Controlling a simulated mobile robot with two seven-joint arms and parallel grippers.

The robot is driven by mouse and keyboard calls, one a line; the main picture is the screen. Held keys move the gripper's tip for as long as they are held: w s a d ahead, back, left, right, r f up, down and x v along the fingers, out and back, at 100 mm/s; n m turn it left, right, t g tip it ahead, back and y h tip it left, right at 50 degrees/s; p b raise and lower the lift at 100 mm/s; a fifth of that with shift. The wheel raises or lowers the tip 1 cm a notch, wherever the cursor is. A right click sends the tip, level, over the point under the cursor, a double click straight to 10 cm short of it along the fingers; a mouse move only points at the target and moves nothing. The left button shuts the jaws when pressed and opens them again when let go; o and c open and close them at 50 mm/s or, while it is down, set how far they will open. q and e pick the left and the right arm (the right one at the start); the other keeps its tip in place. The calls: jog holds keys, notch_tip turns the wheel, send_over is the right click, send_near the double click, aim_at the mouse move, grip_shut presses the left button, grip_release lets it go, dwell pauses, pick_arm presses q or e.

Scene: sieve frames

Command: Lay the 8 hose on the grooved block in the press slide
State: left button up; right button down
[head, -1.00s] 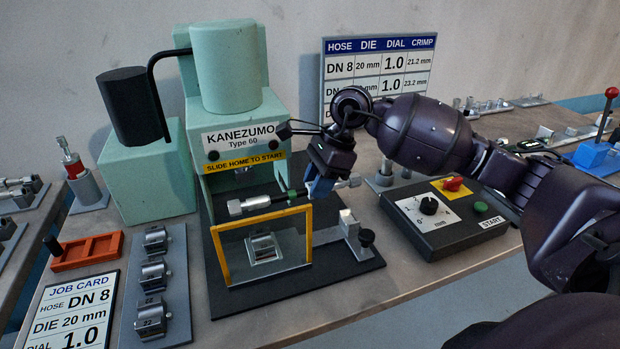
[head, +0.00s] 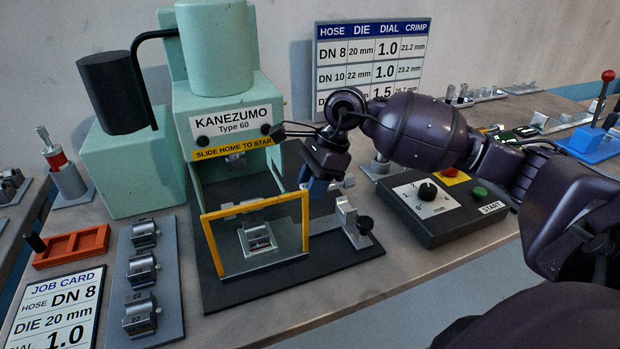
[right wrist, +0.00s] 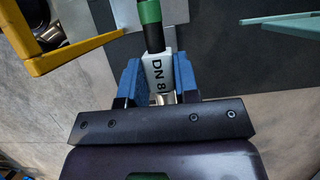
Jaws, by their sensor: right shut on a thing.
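My right gripper (head: 317,188) is shut on the DN 8 hose, at its white tagged end (right wrist: 160,72) between the blue fingers in the right wrist view. A black stretch and a green band (right wrist: 149,12) run away from the fingers. The grooved block (head: 258,236) sits in the press slide behind that guard. My left gripper is not in view.
The green press (head: 232,105) stands behind the slide. A metal bracket with a black knob (head: 364,224) is right of the guard. The control box (head: 440,225) is further right. A die rack (head: 165,290), orange tray (head: 72,245) and job card (head: 55,310) lie left.

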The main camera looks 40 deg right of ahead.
jog(key=shift+f+b, duration=1.2)
jog(key=shift+f, duration=1.2)
jog(key=shift+f+b, duration=0.4)
jog(key=shift+f, duration=0.2)
jog(key=c, duration=0.8)
grip_release()
